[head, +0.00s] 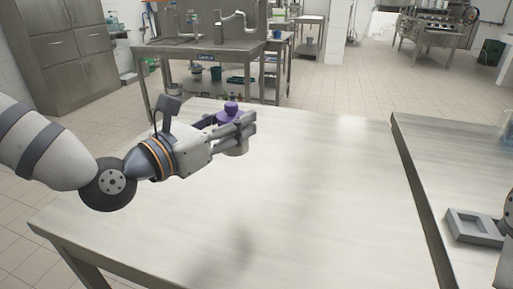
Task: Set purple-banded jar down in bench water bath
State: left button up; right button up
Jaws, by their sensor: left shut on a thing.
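The purple-banded jar (231,108) shows its purple top above my left gripper (241,129). The gripper's fingers are shut around the jar and hide most of its body. The jar looks upright, over the far part of the near steel table. Whether its base touches the table is hard to tell. A grey square open box (463,236) with a shallow recess stands on the right-hand bench; it may be the bench water bath, but I cannot tell for sure. My right gripper is not seen.
The near steel table (320,200) is bare apart from shadows. A gap separates it from the right-hand steel bench (440,160), whose raised edge faces it. A steel sink table (205,50) stands behind, and a cabinet (75,45) stands at the far left.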

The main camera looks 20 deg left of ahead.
pick_arm(q)
jog(key=w+f, duration=0.3)
jog(key=w+f+b, duration=0.1)
jog(key=w+f, duration=0.2)
jog(key=w, duration=0.1)
jog(key=w+f, duration=0.3)
jog(key=w, duration=0.1)
jog(key=shift+w+a+b, duration=0.15)
jog(key=shift+b, duration=0.15)
jog(key=f, duration=0.1)
jog(key=f+b, duration=0.1)
jog(key=f, duration=0.1)
jog(key=shift+w+f, duration=0.2)
jog(key=shift+f, duration=0.1)
jog(key=shift+r, duration=0.25)
jog(key=o, duration=1.4)
jog(key=shift+f, duration=0.15)
jog(key=shift+c, duration=0.2)
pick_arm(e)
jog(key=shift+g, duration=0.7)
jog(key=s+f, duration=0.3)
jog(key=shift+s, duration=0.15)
